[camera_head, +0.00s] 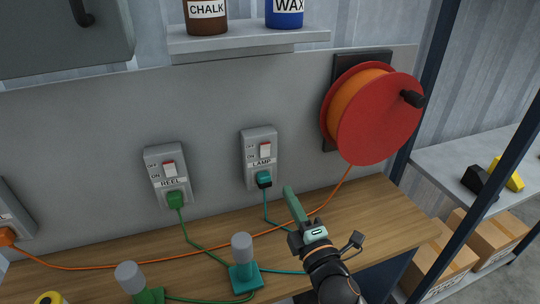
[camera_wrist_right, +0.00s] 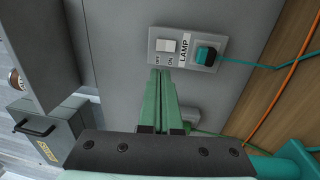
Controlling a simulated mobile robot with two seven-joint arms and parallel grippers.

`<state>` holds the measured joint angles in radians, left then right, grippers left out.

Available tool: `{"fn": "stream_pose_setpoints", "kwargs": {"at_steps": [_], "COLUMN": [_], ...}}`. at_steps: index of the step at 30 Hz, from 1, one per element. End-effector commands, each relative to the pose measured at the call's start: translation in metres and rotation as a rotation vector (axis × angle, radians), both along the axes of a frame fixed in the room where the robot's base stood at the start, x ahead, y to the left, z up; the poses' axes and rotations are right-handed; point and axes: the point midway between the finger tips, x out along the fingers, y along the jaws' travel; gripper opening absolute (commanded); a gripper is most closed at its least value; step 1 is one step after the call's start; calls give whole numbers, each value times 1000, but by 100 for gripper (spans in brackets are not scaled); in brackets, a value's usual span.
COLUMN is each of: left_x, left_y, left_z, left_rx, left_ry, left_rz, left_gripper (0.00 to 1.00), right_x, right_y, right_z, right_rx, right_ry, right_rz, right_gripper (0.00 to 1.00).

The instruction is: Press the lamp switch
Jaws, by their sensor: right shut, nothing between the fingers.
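The lamp switch is a white rocker (camera_head: 265,150) on a grey box (camera_head: 259,158) marked LAMP, with OFF and ON beside the rocker. The box is fixed upright on the grey back panel. In the right wrist view the rocker (camera_wrist_right: 166,45) shows ahead of the fingertips. Which way it is tipped is hard to tell. A teal plug (camera_head: 264,179) sits in the box below the rocker. My right gripper (camera_head: 287,190), with green fingers, is shut and empty, below and right of the box. In the right wrist view its fingers (camera_wrist_right: 160,70) point toward the rocker. My left gripper is not visible.
A similar box marked REEL (camera_head: 167,172) with a green plug is to the left. A red cable reel (camera_head: 373,115) hangs at right. A shelf (camera_head: 240,38) with two jars is above. Cables and teal and green stands (camera_head: 245,277) occupy the wooden bench (camera_head: 385,210).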

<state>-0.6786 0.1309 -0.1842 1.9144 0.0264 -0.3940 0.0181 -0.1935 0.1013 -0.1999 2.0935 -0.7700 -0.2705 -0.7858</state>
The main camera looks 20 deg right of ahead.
Motion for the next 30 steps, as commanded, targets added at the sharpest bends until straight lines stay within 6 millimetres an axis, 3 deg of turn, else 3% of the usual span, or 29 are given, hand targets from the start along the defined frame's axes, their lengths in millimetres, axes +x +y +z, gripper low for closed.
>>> {"fn": "stream_pose_setpoints", "kwargs": {"at_steps": [8,21,30], "left_x": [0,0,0], "left_y": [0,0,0], "left_z": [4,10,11], "left_rx": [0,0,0], "left_ry": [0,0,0], "left_rz": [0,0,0], "left_gripper": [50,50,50], "right_x": [19,101,135], "right_y": [1,3,4], "right_z": [3,13,16], "right_rx": [1,4,4], "right_ry": [0,1,2], "right_rz": [0,0,0], "right_gripper": [0,0,0]}}
